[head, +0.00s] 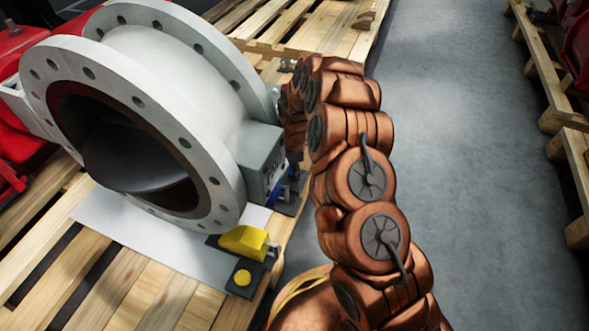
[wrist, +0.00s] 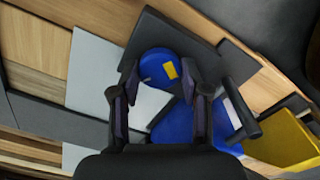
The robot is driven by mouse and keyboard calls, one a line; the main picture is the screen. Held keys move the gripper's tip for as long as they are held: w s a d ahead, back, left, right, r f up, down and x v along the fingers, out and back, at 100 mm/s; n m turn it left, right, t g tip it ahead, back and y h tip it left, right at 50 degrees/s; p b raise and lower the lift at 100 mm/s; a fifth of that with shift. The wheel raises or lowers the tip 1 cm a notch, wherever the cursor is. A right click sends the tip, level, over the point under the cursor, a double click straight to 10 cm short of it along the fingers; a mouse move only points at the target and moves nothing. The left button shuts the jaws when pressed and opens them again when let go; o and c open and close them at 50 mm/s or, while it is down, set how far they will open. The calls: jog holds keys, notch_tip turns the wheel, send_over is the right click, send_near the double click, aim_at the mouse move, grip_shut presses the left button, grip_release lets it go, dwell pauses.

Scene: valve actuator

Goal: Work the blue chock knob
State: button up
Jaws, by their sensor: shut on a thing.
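The round blue knob (wrist: 158,66) has a yellow mark on top and shows in the wrist view between my two fingertips. My gripper (wrist: 160,78) is shut on it, one dark finger at each side. The blue chock (wrist: 178,128) lies just below the knob in that view, partly hidden behind my fingers. In the head view the blue chock (head: 272,197) sits by the grey box at the valve's right side. My gripper (head: 295,165) is small and dark there, reaching down beside the box, and the knob cannot be made out clearly.
The large white flanged valve (head: 185,85) stands on a wooden pallet (head: 115,270). A yellow chock (head: 243,241) with a yellow knob (head: 243,277) lies nearer. The grey box (head: 262,160) is close beside my gripper. Grey floor (head: 465,170) is open to the right.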

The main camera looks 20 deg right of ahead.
jog(key=shift+s+r+m+p, duration=0.15)
jog(key=shift+m+p, duration=0.15)
jog(key=shift+p, duration=0.15)
jog(key=m+p, duration=0.1)
jog(key=p, duration=0.1)
jog(key=shift+r+m+p, duration=0.15)
jog(key=shift+m+p, duration=0.25)
jog(key=m+p, duration=0.4)
jog(key=p, duration=0.1)
jog(key=shift+m, duration=0.3)
jog(key=m+p, duration=0.4)
jog(key=p, duration=0.1)
jog(key=shift+m, duration=0.3)
jog(key=m+p, duration=0.9)
jog(key=shift+m, duration=0.4)
jog(key=m+p, duration=0.2)
jog(key=m, duration=0.1)
jog(key=m+p, duration=0.1)
jog(key=m, duration=0.1)
jog(key=shift+f, duration=0.3)
jog(key=shift+d+m, duration=0.1)
jog(key=shift+m, duration=0.2)
